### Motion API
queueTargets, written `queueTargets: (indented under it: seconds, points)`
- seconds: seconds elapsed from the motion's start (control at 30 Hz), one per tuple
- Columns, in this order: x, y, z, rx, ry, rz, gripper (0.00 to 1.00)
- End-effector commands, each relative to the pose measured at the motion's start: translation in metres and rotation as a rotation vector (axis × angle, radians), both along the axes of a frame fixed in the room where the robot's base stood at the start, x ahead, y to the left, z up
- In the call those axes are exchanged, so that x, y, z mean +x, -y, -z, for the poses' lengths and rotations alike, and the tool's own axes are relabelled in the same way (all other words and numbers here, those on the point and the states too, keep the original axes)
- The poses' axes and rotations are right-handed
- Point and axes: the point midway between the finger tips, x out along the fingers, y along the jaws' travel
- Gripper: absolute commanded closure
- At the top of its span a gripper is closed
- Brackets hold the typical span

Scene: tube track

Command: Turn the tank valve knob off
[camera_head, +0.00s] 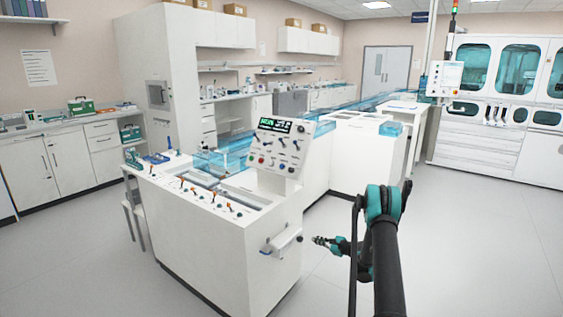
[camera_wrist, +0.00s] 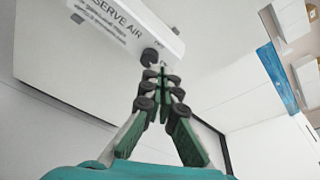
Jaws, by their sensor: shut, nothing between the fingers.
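The white reserve air tank unit (camera_head: 283,240) is mounted on the side of the white cabinet. In the wrist view its white body (camera_wrist: 128,27) carries the printed words "RESERVE AIR". A round black knob (camera_wrist: 149,56) sits at its lower right end, beside small print too blurred to read surely. A small dark spot at the unit's right end in the head view looks like this knob. My gripper (camera_head: 316,240) is just right of the unit. In the wrist view my gripper's fingertips (camera_wrist: 160,69) are together and empty, just below the knob; whether they touch it I cannot tell.
The white cabinet (camera_head: 215,255) has a sloped control panel (camera_head: 279,146) and several orange-tipped levers on top. The grey floor (camera_head: 470,240) to the right is clear. A large white machine (camera_head: 495,100) stands at the back right. Counters (camera_head: 60,160) line the left wall.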

Motion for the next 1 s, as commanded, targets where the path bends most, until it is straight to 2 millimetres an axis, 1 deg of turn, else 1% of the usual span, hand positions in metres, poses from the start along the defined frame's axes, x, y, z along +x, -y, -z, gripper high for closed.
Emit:
queueTargets:
  seconds: [0.03, 0.17, 0.37, 0.8, 1.0]
  points:
    - [0.001, 0.001, 0.004, 0.011, -0.003, 0.004, 1.00]
    - [0.002, 0.002, 0.007, 0.026, -0.006, 0.009, 1.00]
    - [0.007, -0.007, 0.008, 0.028, -0.006, 0.009, 1.00]
    - [0.036, -0.047, 0.007, 0.027, -0.006, 0.008, 1.00]
    - [0.042, -0.054, 0.007, 0.027, -0.006, 0.008, 1.00]
